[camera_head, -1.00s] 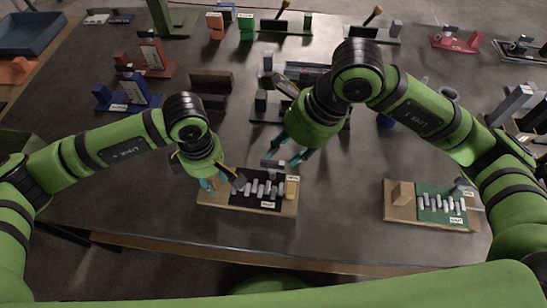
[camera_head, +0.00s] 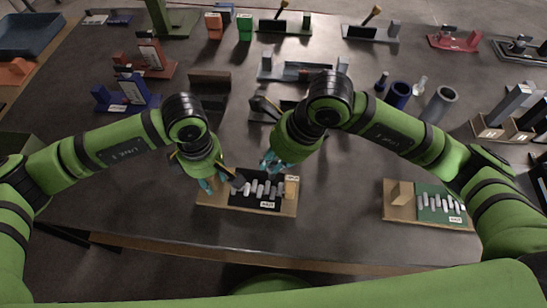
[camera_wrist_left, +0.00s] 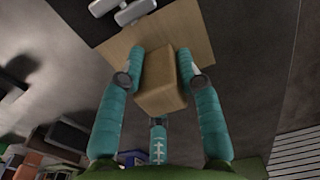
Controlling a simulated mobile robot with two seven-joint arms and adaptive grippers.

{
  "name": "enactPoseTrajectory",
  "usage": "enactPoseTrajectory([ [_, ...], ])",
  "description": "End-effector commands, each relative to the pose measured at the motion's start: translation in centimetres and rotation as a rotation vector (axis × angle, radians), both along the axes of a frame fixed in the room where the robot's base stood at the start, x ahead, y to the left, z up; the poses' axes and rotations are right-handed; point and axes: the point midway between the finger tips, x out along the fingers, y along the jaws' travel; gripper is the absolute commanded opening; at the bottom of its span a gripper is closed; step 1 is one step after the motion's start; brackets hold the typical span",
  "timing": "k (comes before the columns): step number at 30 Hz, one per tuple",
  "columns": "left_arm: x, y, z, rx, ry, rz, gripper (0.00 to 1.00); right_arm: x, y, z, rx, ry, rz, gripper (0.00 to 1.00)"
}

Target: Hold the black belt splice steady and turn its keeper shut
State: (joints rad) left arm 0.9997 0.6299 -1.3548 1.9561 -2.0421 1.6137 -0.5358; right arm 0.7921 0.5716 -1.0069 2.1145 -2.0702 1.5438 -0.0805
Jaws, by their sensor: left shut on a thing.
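The black belt splice (camera_head: 268,204) lies on a wooden board (camera_head: 215,203) near the table's front edge, with a row of grey knuckles along it. My left gripper (camera_head: 219,183) is at the board's left end. In the left wrist view its teal fingers (camera_wrist_left: 160,56) are shut on the board's wooden block (camera_wrist_left: 162,88), one on each side. The black panel and grey knuckles (camera_wrist_left: 133,11) show beyond it. My right gripper (camera_head: 274,163) is low over the splice's far edge. It covers the grey keeper part there, so the keeper's position and any contact are hidden.
A second wooden board (camera_head: 398,212) with a green splice (camera_head: 432,205) lies to the right. Behind stand a grey fixture (camera_head: 300,72), a blue cylinder (camera_head: 398,94) and a grey cylinder (camera_head: 440,103). Bare table lies between the two boards.

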Motion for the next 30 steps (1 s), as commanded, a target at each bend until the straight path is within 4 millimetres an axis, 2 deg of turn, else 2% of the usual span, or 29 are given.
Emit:
enactPoseTrajectory([
  [11,-0.01,0.03,-0.04,0.001,0.001,0.000,0.00,-0.02,0.02,0.02,-0.003,-0.002,-0.072,0.00],
  [30,0.00,0.06,-0.04,0.002,0.001,0.001,0.00,-0.15,0.42,0.05,0.000,-0.002,-0.568,0.00],
])
